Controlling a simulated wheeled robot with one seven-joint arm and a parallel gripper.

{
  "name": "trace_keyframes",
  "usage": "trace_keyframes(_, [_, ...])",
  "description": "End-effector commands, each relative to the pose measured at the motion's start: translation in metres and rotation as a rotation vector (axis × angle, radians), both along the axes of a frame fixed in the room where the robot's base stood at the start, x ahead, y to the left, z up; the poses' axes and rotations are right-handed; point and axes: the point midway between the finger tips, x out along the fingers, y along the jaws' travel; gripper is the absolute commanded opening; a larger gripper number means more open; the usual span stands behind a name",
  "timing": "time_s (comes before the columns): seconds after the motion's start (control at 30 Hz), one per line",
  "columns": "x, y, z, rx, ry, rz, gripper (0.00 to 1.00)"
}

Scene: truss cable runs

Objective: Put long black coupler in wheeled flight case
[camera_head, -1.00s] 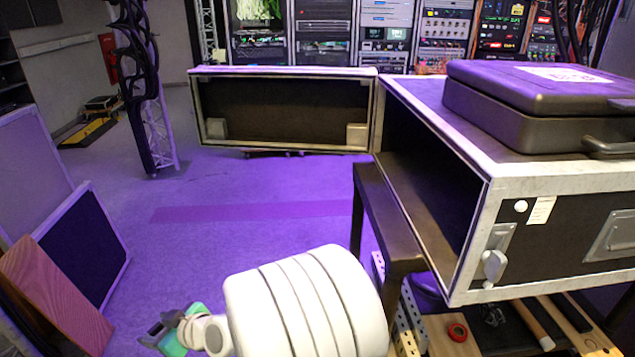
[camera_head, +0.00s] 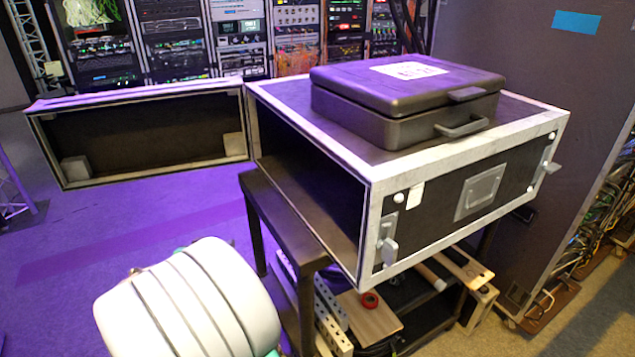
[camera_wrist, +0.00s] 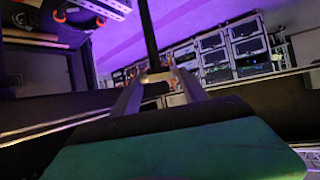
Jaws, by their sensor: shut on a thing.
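In the wrist view my gripper (camera_wrist: 156,78) is shut on a long, thin black bar, which I take to be the long black coupler (camera_wrist: 149,35). The bar stretches away from the fingertips toward the top edge, and its far end is out of frame. In the head view the white arm hides the gripper and the coupler.
Loose parts, including a red ring (camera_head: 370,300), lie on the shelf below. Purple floor is clear at left.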

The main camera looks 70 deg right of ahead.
Motion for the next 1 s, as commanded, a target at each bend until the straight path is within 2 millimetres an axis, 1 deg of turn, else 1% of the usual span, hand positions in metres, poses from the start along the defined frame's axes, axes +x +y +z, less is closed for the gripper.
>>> trace_keyframes(0.03, [-0.015,-0.010,0.029,-0.002,-0.005,-0.126,0.12])
trace_keyframes(0.07, [-0.028,-0.016,0.042,0.000,-0.005,-0.213,0.12])
trace_keyframes(0.1, [-0.046,-0.021,0.060,0.001,-0.007,-0.327,0.12])
trace_keyframes(0.2, [-0.086,-0.024,0.098,0.003,-0.006,-0.584,0.12])
trace_keyframes(0.3, [-0.116,-0.018,0.125,0.004,-0.005,-0.779,0.12])
trace_keyframes(0.33, [-0.123,-0.015,0.130,0.004,-0.004,-0.822,0.12])
trace_keyframes(0.43, [-0.137,-0.011,0.138,0.004,-0.001,-0.908,0.12])
trace_keyframes(0.57, [-0.151,-0.021,0.131,0.005,-0.007,-0.932,0.12])
trace_keyframes(0.77, [-0.180,-0.053,0.129,0.002,-0.007,-0.930,0.12])
trace_keyframes(0.8, [-0.188,-0.060,0.142,0.003,0.000,-0.931,0.12])
trace_keyframes(1.0, [-0.223,-0.100,0.144,0.003,0.003,-0.930,0.12])
